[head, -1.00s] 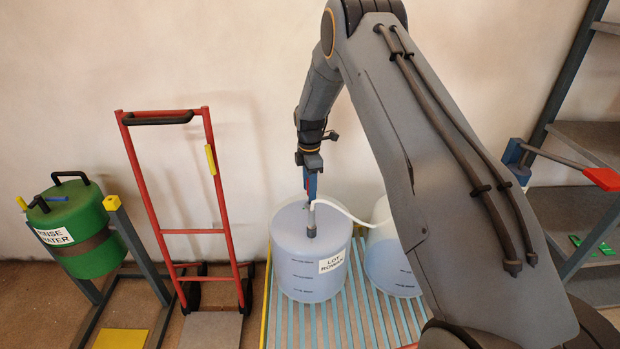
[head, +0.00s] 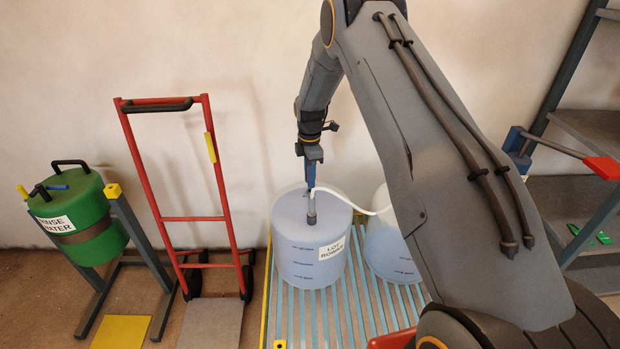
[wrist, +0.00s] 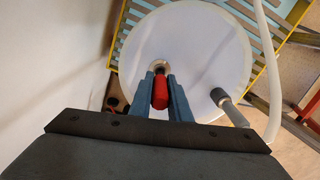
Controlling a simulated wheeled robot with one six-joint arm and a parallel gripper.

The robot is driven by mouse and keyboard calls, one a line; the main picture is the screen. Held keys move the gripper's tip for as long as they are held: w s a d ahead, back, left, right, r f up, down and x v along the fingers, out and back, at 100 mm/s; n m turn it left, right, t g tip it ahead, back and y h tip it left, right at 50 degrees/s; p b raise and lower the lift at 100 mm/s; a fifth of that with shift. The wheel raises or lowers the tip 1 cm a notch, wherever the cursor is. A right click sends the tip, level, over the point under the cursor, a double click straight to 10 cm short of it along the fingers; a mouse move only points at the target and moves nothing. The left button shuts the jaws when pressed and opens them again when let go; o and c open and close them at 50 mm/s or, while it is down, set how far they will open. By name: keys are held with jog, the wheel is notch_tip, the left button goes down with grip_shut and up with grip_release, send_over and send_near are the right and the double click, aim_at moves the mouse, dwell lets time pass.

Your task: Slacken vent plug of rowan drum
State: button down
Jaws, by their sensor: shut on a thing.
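The rowan drum (head: 296,240) is a pale translucent drum labelled LOT ROWAN, upright on a slatted grate. In the wrist view its round white top (wrist: 195,45) shows from above. My gripper (head: 311,180) points down at the drum's top. In the wrist view its blue fingers (wrist: 161,82) are shut on the red vent plug (wrist: 160,95), near the rim side closest to me. The plug's lower end sits over a pale round fitting on the top. A grey spout fitting (wrist: 226,103) stands beside it, apart from the fingers.
A white hose (head: 350,201) runs from the spout fitting towards a second pale drum (head: 390,245) on the right. A red hand truck (head: 222,218) and a green RINSE WATER drum (head: 85,225) stand left. A grey shelf rack (head: 570,190) is at right.

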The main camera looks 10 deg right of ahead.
jog(key=shift+r, duration=0.75)
jog(key=shift+r+p, duration=0.65)
jog(key=shift+r, duration=0.65)
